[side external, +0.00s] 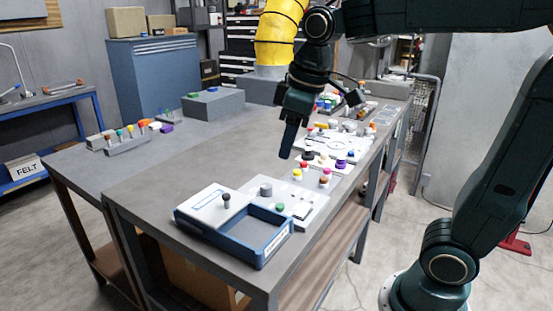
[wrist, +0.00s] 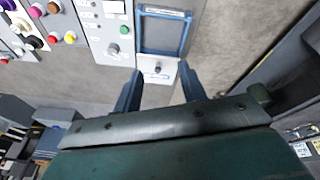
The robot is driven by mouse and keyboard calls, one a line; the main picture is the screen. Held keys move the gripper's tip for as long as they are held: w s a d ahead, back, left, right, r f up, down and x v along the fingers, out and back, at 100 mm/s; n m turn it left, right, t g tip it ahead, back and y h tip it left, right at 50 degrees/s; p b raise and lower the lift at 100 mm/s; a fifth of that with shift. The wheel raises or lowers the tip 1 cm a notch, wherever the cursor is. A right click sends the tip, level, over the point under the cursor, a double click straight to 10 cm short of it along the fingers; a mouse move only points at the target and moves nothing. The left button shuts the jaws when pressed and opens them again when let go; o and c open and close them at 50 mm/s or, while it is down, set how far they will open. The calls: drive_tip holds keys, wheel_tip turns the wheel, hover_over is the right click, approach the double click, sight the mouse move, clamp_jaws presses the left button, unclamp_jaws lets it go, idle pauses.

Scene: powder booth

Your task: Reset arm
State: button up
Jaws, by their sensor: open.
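My gripper (side external: 287,148) hangs above the grey table with its fingers pointing down, over the area behind the white panel. In the wrist view my gripper (wrist: 159,78) shows two dark blue fingers spread apart with nothing held between them. A blue open tray (side external: 262,231) with a white top section and a dark knob (side external: 226,199) sits at the near end of the table, apart from my fingers. In the wrist view the blue tray (wrist: 186,35) lies past the fingertips, its knob (wrist: 158,70) showing between them. The tray's inside looks empty.
A white control panel (side external: 311,216) with knobs and buttons lies beside the tray. Several coloured knobs (side external: 325,172) stand behind it. A grey rack of coloured-handled items (side external: 128,148) and a grey box (side external: 212,105) stand on the left. The table's left middle (side external: 215,150) is clear.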

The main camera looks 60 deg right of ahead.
drive_tip(key=s+f+m+t, duration=0.2)
drive_tip(key=s+f+m, duration=0.2)
drive_tip(key=s, duration=0.9)
drive_tip(key=shift+d+f, duration=0.15)
drive_tip(key=shift+f, duration=0.25)
